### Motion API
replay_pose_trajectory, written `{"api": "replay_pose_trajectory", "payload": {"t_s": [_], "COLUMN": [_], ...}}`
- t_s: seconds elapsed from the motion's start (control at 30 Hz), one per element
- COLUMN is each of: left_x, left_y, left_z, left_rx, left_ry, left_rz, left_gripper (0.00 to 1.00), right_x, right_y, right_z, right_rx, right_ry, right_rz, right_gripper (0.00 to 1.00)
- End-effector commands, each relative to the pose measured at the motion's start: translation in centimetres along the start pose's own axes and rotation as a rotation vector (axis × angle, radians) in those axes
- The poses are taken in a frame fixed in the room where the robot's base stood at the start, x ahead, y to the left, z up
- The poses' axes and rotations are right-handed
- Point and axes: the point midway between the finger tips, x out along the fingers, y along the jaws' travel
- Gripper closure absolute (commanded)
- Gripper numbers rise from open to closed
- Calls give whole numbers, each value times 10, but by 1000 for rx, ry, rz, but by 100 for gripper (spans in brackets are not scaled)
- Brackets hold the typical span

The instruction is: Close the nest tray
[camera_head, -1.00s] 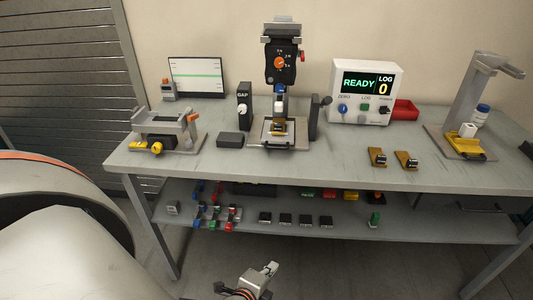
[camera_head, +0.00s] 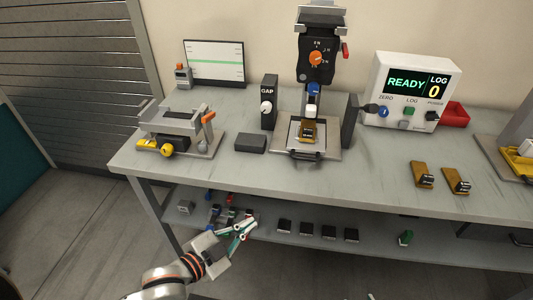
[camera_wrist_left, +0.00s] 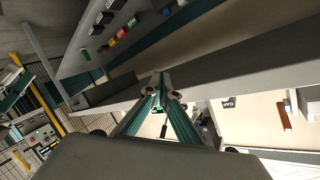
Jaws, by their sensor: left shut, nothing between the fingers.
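The nest tray (camera_head: 290,151) appears to be the flat grey plate with a dark front handle (camera_head: 303,156), at the foot of the black gauge stand (camera_head: 317,62). A yellow-brown block with a black part (camera_head: 307,131) sits on it. I cannot tell how far the tray is pulled out. My left gripper (camera_head: 247,228) is shut and empty, in front of and below the bench's front edge, left of the tray and apart from it. Its fingertips meet in the left wrist view (camera_wrist_left: 160,78). My right gripper is not in view.
The bench (camera_head: 330,178) has a clear front strip before the tray. A GAP post (camera_head: 269,100) and dark block (camera_head: 250,143) stand left, a dark upright plate (camera_head: 349,122) right. A lower shelf (camera_head: 375,240) with small parts lies behind my left gripper.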

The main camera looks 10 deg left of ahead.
Motion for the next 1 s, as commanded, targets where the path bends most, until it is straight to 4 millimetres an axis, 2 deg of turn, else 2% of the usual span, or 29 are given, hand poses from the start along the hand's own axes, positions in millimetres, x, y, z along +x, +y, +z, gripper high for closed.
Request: {"api": "replay_pose_trajectory", "payload": {"t_s": [0.03, 0.1, 0.2, 0.3, 0.5, 0.67, 0.77, 1.0], "left_x": [6, 9, 8, 4, -2, 5, 18, 63], "left_y": [-16, -32, -48, -58, -67, -66, -65, -57], "left_z": [-26, -57, -93, -117, -136, -141, -146, -158], "left_rx": [114, 269, 481, 652, 827, 844, 841, 839], "left_ry": [59, 130, 215, 273, 324, 330, 330, 329], "left_rz": [6, 16, 24, 28, 29, 27, 25, 27], "left_gripper": [100, 100, 100, 100, 100, 100, 100, 100], "right_x": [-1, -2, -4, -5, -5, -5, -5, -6], "right_y": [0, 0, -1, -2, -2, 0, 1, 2], "right_z": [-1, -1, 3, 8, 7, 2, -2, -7], "right_rx": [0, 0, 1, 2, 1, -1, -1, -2], "right_ry": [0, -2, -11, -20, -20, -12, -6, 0], "right_rz": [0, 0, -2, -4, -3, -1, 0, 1], "right_gripper": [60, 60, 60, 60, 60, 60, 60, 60]}}
